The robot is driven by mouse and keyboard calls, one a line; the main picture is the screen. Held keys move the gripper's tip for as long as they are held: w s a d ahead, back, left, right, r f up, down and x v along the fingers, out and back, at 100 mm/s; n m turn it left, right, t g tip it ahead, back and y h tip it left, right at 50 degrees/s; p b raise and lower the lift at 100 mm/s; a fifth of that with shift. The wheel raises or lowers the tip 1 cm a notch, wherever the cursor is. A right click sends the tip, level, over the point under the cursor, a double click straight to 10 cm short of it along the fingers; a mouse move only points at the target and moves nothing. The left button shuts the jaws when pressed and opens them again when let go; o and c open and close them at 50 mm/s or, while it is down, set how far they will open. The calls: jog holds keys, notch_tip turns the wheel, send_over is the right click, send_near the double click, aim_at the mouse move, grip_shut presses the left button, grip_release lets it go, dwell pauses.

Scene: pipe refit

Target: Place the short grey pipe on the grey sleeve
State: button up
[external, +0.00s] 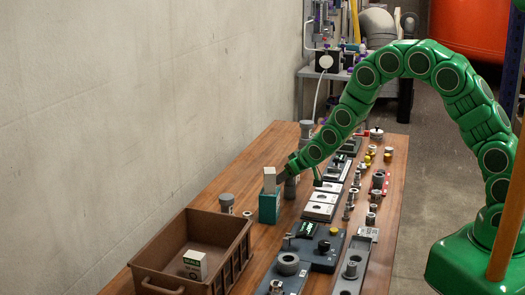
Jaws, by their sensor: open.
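My gripper (282,176) is at the end of the green arm, low over the left half of the table. It is open, but its fingers are small and partly hidden. A grey cylinder (290,187) stands just under and beside it; I cannot tell if they touch. A short grey pipe-like piece (227,203) stands upright near the brown crate. Another grey pipe piece (306,131) stands at the far left edge of the table. A grey ring-shaped piece (288,263) sits on a dark plate at the front. I cannot tell which piece is the sleeve.
A teal block (269,207) with a pale box (270,180) on top stands close left of my gripper. A brown crate (245,232) holding a small white-green box (194,264) is at the front left. Fixtures and several small fittings line the table's right side.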

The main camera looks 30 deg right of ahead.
jog(key=shift+r, duration=0.1)
jog(key=shift+r, duration=0.65)
jog(key=v, duration=1.1)
jog(key=shift+s+r, duration=0.2)
jog(key=shift+s, duration=0.15)
jog(key=shift+d, duration=0.15)
jog(key=shift+d, duration=0.1)
jog(key=s+d+r+m+g+h, duration=0.15)
jog(key=s+d+r, duration=0.25)
jog(key=s+d, duration=0.5)
jog(key=s+d+r+m+g+h, duration=0.1)
jog(key=s+d+r+g+h, duration=0.2)
jog(key=s+d, duration=0.6)
jog(key=s+d+r+g, duration=0.2)
jog(key=s+d, duration=0.1)
jog(key=s, duration=0.4)
jog(key=s+d+r+m+g, duration=0.1)
jog(key=s+d, duration=0.3)
jog(key=s, duration=0.4)
jog(key=s+d+r+m+g+y, duration=0.1)
jog(key=s+d+r, duration=0.3)
jog(key=s, duration=0.4)
jog(key=shift+g, duration=0.85)
